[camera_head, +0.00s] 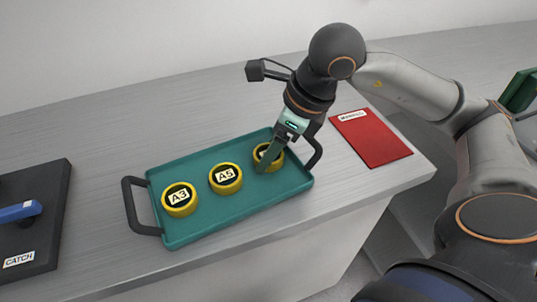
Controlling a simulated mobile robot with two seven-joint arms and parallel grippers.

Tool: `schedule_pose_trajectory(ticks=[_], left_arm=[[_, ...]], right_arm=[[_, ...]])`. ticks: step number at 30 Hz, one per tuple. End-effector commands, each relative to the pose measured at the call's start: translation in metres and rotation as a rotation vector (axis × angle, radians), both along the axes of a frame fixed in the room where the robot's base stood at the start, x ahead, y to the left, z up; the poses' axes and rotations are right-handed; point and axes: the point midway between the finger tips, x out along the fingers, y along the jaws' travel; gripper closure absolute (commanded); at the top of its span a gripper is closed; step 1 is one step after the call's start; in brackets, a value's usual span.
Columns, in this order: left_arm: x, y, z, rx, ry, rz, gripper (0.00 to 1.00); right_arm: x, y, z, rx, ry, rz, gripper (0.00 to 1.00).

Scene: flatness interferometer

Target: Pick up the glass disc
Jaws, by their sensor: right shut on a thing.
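Several items on the teal tray (174,240) bear on the task: three round discs with yellow rims and dark faces. The disc labelled A3 (180,210) is at the left and the disc labelled A5 (225,188) is in the middle. The third disc (276,162) is at the right end, its label mostly hidden by my gripper. My right gripper (266,162) comes down from above and is shut on this third disc, which still appears to sit at tray level. My left gripper is out of view.
A dark block (50,230) with a blue handle (20,211) and a "CATCH" label lies at the left. A red folder or mat (375,140) with a white label lies right of the tray. The tray has black end handles. The grey counter behind it is clear.

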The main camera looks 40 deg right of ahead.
Motion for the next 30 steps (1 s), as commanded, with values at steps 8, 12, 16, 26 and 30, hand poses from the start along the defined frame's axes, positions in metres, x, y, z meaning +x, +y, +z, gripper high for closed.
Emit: schedule_pose_trajectory(ticks=[8,12,16,26,30], left_arm=[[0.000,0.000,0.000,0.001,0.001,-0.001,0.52],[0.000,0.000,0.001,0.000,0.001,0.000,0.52],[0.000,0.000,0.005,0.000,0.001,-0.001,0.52],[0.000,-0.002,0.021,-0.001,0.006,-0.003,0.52],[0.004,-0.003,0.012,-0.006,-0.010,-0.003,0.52]], right_arm=[[0.000,0.000,0.001,0.000,-0.001,0.000,0.90],[0.001,0.000,0.005,0.000,-0.004,-0.001,0.90],[0.001,0.000,0.018,0.002,-0.005,0.000,0.90],[-0.047,0.011,0.097,-0.001,-0.014,0.004,0.90],[-0.082,0.020,0.104,0.001,-0.013,0.005,0.90]])
